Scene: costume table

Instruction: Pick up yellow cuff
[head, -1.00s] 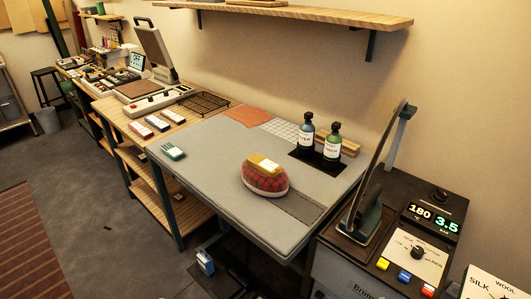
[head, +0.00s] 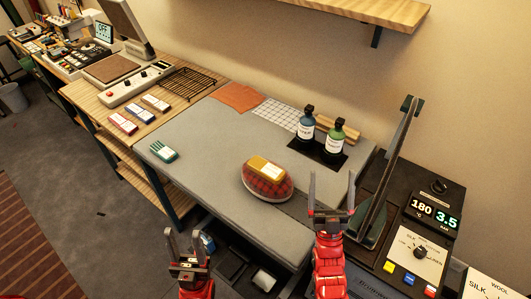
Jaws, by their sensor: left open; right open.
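The yellow cuff (head: 266,167) lies on top of a red plaid pressing ham (head: 266,184) on the grey padded table (head: 215,165). My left gripper (head: 184,238) is open and empty, low in the picture in front of the table, below and left of the ham. My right gripper (head: 331,187) is open and empty, to the right of the ham and apart from it, by the table's right end.
A blue bottle (head: 306,130) and a green bottle (head: 334,140) stand on a dark mat behind the ham. An upright iron (head: 380,195) and its control unit (head: 420,235) stand at right. A green item (head: 163,152) lies at the table's left. The table's middle left is clear.

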